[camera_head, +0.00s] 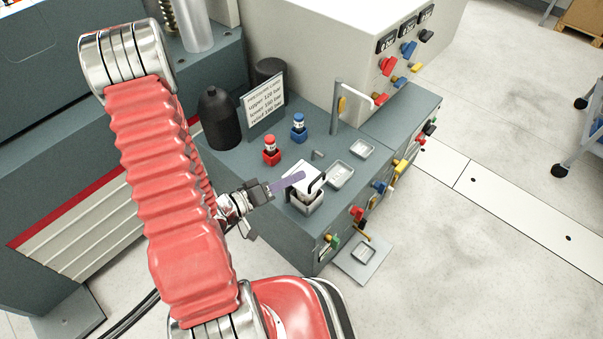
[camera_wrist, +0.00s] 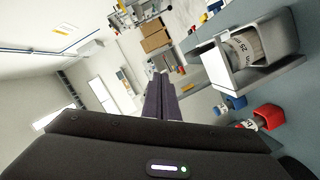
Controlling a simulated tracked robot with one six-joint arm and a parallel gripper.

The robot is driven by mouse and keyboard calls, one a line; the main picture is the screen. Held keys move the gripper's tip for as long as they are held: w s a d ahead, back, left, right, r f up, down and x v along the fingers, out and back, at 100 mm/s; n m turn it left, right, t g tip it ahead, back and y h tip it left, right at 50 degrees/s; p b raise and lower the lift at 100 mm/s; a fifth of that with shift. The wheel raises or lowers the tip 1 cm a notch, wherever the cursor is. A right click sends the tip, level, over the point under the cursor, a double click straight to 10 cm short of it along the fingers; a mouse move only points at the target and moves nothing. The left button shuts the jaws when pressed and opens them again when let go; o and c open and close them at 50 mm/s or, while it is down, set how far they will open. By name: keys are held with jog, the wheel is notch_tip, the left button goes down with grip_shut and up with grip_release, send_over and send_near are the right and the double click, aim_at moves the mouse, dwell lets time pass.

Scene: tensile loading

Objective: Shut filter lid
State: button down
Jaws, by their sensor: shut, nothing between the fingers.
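The filter housing (camera_head: 308,205) is a small open metal box near the front edge of the grey bench. The gripper (camera_wrist: 160,80) also shows in the wrist view.
A red block (camera_head: 270,150) and a blue block (camera_head: 299,127) stand behind the housing. Metal trays (camera_head: 340,176) lie to its right. A black bottle (camera_head: 218,118) and a sign (camera_head: 264,106) stand further back. Coloured valves line the bench front.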

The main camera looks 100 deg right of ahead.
jog(key=shift+a+v, duration=0.25)
jog(key=shift+v, duration=1.4)
jog(key=shift+s+r, duration=0.1)
jog(key=shift+r, duration=0.05)
